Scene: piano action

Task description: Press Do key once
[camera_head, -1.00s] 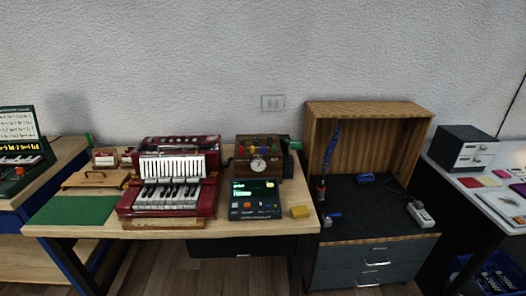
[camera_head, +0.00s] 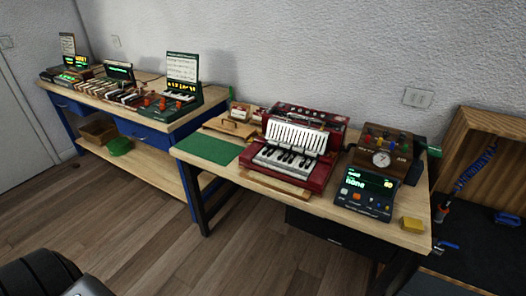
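A red piano-action model (camera_head: 318,172) with a short row of white and black keys (camera_head: 288,160) stands on the middle wooden table. A row of white upright parts (camera_head: 297,136) rises behind the keys. The keys are too small to tell which one is Do. A dark control box (camera_head: 366,193) with a lit green screen and coloured buttons stands to its right. Neither of my grippers shows in this view.
A blue-framed bench (camera_head: 130,122) at the left bears several small keyboards and displays. A green mat (camera_head: 208,149), a gauge box (camera_head: 386,150) and a yellow block (camera_head: 412,224) share the middle table. Open wooden floor (camera_head: 145,222) lies in front.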

